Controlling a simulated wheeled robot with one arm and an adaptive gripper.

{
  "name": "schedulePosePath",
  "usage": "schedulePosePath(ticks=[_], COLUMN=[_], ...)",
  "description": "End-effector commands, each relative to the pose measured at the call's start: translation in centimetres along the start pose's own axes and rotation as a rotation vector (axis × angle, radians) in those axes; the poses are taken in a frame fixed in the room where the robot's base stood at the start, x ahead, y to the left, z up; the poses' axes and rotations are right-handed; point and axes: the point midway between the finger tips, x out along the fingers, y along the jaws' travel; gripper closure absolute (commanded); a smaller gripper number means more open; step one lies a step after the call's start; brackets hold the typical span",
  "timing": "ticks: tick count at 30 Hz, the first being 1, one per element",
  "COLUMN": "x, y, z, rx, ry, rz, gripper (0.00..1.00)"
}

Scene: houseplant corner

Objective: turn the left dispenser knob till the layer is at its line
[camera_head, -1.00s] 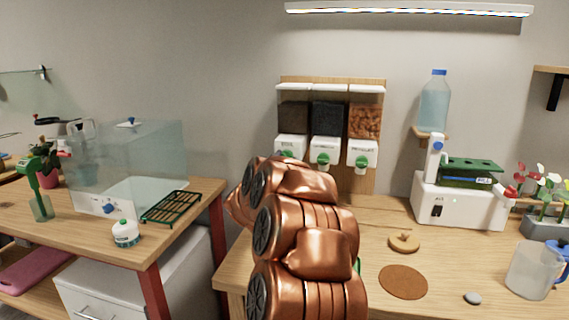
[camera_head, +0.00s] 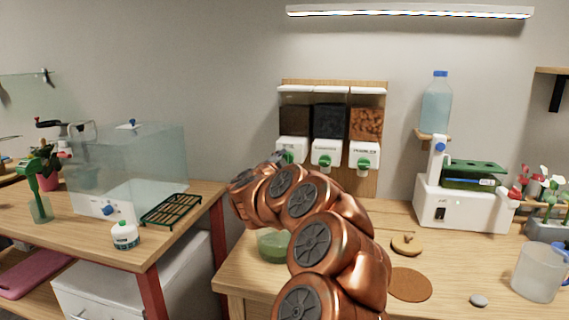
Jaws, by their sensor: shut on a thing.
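The left dispenser (camera_head: 296,120) holds dark brown material and hangs on a wooden wall board. Its green knob (camera_head: 288,157) sits on the white front below. My gripper (camera_head: 277,158) is small and partly hidden by my copper arm; it is at this knob and shut on it. A clear vessel with a green tint (camera_head: 272,243) stands on the bench below, partly covered by my arm. Its layer and line cannot be made out.
The middle dispenser (camera_head: 330,120) holds black material and the right one (camera_head: 366,124) orange-brown chunks. A cork disc (camera_head: 410,284), a wooden ring (camera_head: 407,244), a grey stone (camera_head: 478,300) and a clear jug (camera_head: 538,272) are on the bench. A white machine (camera_head: 462,205) stands behind.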

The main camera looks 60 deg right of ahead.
Motion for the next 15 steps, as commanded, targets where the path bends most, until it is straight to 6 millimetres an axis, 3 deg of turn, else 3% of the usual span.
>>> schedulePosePath(ticks=[13,14,15], x=[0.05,0.05,0.05], y=[-0.13,-0.13,-0.14], z=[-0.25,-0.25,-0.25], rx=[0.011,0.011,0.011], ry=[0.004,0.004,0.004], rz=[-0.001,-0.001,-0.001], gripper=[0.95,0.59,0.55])
